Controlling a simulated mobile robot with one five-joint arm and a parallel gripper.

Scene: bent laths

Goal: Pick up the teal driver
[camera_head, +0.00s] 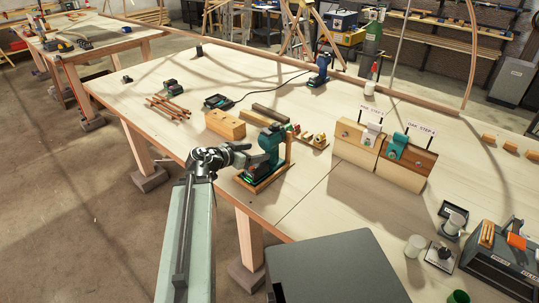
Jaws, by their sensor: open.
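The teal driver (270,140) stands upright at the near edge of the workbench, in a low wooden stand (271,178). Its dark foot shows a green patch low down on the left. My gripper (247,157) is just left of the driver, level with its handle, and points right at it. The jaws are open. They overlap the driver in this view, and I cannot tell whether they touch it or how far they reach around the handle.
A wooden block (225,124) lies just behind my gripper. A blue driver (321,68) stands farther back. Two wooden blocks with labels (378,155) stand to the right. Dark bars and small parts lie behind the teal driver.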

